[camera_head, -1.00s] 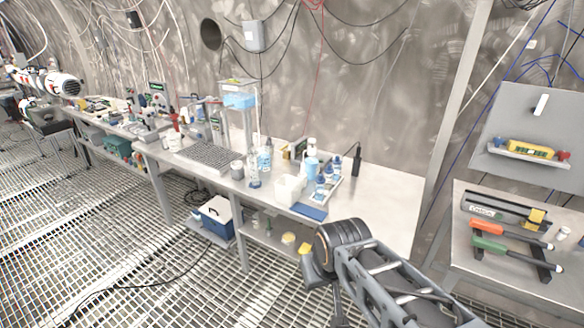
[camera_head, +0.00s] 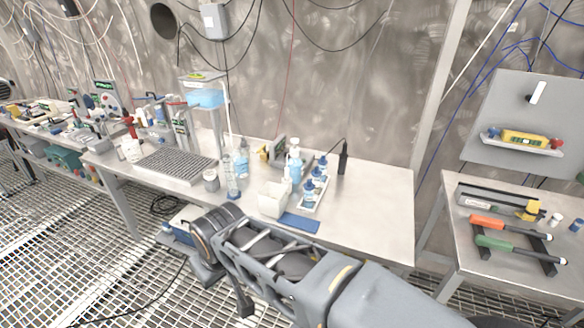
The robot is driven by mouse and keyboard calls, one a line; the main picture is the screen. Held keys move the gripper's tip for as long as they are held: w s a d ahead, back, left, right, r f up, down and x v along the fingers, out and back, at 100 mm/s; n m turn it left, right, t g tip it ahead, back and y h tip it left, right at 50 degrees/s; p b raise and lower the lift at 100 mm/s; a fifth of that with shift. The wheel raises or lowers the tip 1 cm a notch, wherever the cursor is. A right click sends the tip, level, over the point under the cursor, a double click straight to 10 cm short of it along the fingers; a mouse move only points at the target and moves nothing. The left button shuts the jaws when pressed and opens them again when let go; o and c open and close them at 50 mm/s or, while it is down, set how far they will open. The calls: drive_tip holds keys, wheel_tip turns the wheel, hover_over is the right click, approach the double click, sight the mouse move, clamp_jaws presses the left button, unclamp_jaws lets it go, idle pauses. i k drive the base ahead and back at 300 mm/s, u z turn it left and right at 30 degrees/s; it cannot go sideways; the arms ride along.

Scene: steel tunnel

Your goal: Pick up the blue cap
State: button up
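A small blue cap-like piece (camera_head: 576,225) lies at the right edge of the picture on the right bench, beside a small white piece (camera_head: 556,219). It is too small to tell its exact shape. Several small bottles with dark blue tops (camera_head: 310,184) stand in a white tray on the middle bench. My gripper (camera_head: 222,284) hangs low in front of the middle bench, left of centre and far from the right bench. My own arm partly hides it, so its opening does not show.
The middle bench (camera_head: 370,215) has free room at its right end. It bears a white container (camera_head: 271,198), a blue pad (camera_head: 299,223) and a grey rack (camera_head: 175,166). The right bench (camera_head: 465,255) holds an orange-handled tool (camera_head: 500,226) and a green-handled tool (camera_head: 508,248).

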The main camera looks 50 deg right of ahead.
sight(316, 173)
drive_tip(key=z, duration=0.2)
drive_tip(key=i, duration=0.7)
drive_tip(key=z, duration=1.15)
drive_tip(key=i, duration=0.5)
drive_tip(key=z, duration=0.55)
